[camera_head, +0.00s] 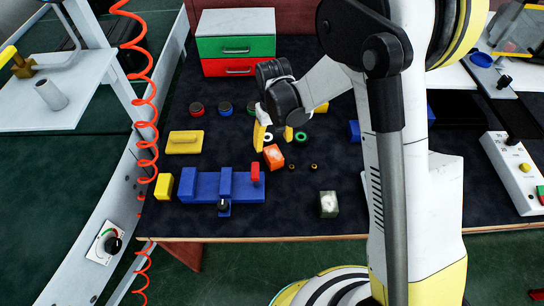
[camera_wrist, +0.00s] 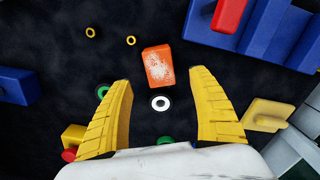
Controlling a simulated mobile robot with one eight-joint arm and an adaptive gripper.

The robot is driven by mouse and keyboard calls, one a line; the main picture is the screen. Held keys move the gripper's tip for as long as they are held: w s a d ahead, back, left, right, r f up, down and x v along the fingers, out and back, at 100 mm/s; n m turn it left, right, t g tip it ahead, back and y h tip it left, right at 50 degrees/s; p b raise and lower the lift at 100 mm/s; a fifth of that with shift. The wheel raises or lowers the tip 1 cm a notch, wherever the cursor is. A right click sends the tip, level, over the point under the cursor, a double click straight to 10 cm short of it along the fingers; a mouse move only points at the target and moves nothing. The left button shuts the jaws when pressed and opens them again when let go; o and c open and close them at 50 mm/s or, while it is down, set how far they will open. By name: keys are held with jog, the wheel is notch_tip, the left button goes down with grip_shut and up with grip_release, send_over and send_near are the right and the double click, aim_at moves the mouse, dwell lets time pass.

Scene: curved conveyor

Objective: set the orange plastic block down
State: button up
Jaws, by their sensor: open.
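The orange plastic block (camera_head: 273,156) has a whitish worn patch on top and lies on the dark work mat. It also shows in the wrist view (camera_wrist: 158,66), just beyond my fingertips. My gripper (camera_head: 272,138) is open, with its two yellow fingers spread above the mat. The block appears free of both fingers.
A blue fixture (camera_head: 205,186) with a red lever lies left of the block. A green and white cube (camera_head: 328,204) sits near the front edge. Small rings lie around the block. A drawer cabinet (camera_head: 236,45) stands at the back. The mat's front middle is mostly clear.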

aim_at(273, 153)
notch_tip(273, 153, down, 7)
jog(key=b, duration=0.3)
jog(key=shift+r, duration=0.1)
jog(key=shift+c, duration=0.3)
jog(key=c, duration=1.4)
